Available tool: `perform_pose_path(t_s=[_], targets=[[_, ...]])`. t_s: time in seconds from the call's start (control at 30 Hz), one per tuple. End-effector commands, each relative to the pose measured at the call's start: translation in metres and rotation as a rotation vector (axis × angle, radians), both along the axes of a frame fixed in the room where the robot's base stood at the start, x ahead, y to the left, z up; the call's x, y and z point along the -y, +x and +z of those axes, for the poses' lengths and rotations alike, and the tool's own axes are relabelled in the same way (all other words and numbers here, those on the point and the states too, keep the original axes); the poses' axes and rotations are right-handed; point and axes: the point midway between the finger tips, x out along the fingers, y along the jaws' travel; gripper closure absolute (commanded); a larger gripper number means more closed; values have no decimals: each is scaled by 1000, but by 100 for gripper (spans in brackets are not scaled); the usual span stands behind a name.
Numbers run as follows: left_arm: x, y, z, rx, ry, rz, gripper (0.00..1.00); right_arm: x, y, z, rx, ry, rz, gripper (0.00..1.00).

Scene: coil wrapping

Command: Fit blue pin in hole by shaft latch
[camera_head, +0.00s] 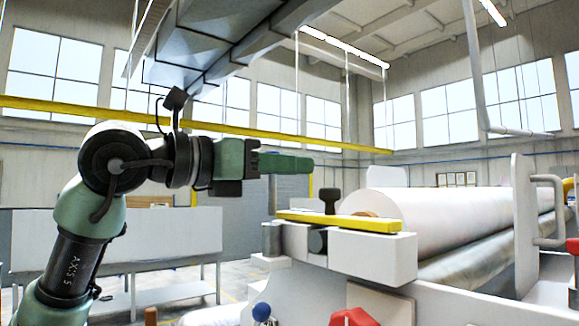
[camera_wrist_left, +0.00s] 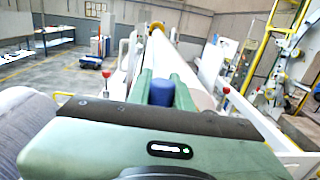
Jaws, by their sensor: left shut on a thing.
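My left gripper (camera_head: 290,164) reaches in from the left in the head view, its green fingers level and pointing right. In the left wrist view, its fingers (camera_wrist_left: 160,78) are shut on the blue pin (camera_wrist_left: 162,93), of which a rounded blue part shows between them. The fingers hide the pin in the head view. Below and right of the fingertips is the shaft latch, a yellow bar (camera_head: 350,222) with a black knob (camera_head: 330,198), on a white block (camera_head: 372,255). The fingertips are above the knob and apart from it. I cannot make out the hole. My right gripper is not in view.
A large white roll (camera_head: 450,215) lies behind the latch, with a metal roller (camera_head: 470,255) below it. A white upright plate (camera_head: 522,215) stands at the right. A blue ball knob (camera_head: 262,311) and a red part (camera_head: 354,318) are low in front. The air around the gripper is clear.

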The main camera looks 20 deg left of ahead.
Motion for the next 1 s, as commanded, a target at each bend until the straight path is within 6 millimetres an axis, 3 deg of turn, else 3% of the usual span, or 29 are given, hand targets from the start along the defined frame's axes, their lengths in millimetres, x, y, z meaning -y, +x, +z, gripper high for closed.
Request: perform_pose_path(t_s=[1.0], targets=[[0, 0, -23, -1, 1, 0, 100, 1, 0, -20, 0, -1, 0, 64]])
